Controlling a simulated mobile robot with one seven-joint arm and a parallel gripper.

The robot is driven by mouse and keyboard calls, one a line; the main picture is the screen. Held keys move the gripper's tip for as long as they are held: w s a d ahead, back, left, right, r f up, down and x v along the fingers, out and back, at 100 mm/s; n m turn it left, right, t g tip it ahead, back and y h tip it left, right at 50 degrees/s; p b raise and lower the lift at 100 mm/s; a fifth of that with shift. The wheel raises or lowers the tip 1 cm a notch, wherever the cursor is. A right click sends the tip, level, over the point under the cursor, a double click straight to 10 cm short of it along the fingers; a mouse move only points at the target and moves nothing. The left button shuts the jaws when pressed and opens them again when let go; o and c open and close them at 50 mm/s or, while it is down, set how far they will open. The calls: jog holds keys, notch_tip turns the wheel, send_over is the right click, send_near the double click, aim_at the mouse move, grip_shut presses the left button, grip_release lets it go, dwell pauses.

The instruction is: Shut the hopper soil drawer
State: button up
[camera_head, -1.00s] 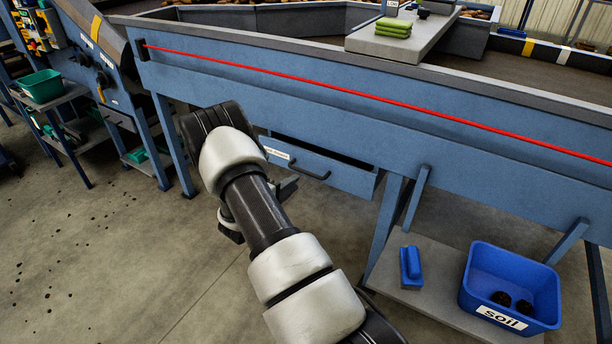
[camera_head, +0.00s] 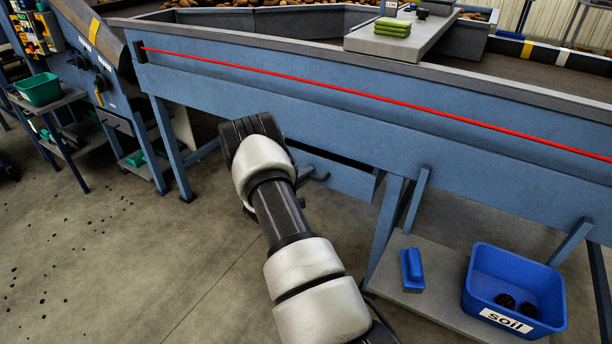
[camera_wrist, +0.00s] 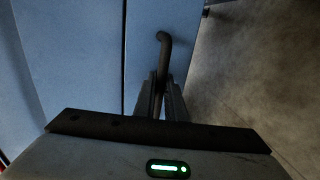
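The hopper soil drawer (camera_head: 335,178) is a blue drawer under the long blue hopper side. A dark gap shows above its front, so it stands partly out. My arm hides its left part and label. In the wrist view, the blue drawer front (camera_wrist: 140,60) runs up and down the picture, with its black bar handle (camera_wrist: 164,48) sticking out. My gripper (camera_wrist: 162,88) is at the handle, its fingers close together with the bar running between them; it looks shut on the bar. In the head view my gripper (camera_head: 313,175) is mostly hidden behind my wrist.
A blue bin marked soil (camera_head: 545,292) with dark clods and a blue brush-like object (camera_head: 412,268) stand on a low grey shelf (camera_head: 440,298) at the right. Blue legs (camera_head: 388,230) stand right of the drawer. The floor at the left is open.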

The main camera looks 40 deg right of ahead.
grip_shut()
jog(key=x, duration=0.2)
jog(key=r+x, duration=0.1)
jog(key=x, duration=0.1)
jog(key=shift+d+f, duration=0.1)
jog(key=shift+d, duration=0.05)
jog(key=shift+w, duration=0.1)
jog(key=shift+o, duration=2)
grip_release()
jog(key=shift+d, duration=0.15)
jog(key=p+v, duration=0.3)
jog(key=v, duration=1.4)
jog(key=shift+a+p, duration=0.35)
jog(key=shift+a, duration=0.05)
